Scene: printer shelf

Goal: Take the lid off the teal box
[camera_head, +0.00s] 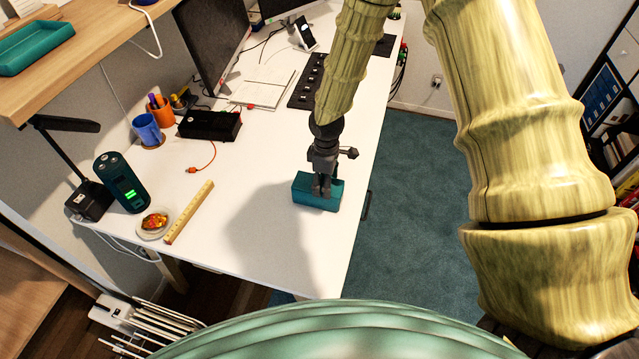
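The teal box (309,197) sits on the white desk near its right edge. My gripper (321,190) points down over the box, its fingertips at the top of the box. The fingers hide part of the box's top, and I cannot make out the lid as a separate piece. I cannot tell whether the fingers are open or closed on anything.
The white desk (265,235) is clear left of the box. A wooden ruler (189,212), a small plate (155,223), a dark green cylinder (122,182) and a black device (209,125) stand further left. A teal tray (36,46) is on the shelf. A keyboard (308,82) lies behind.

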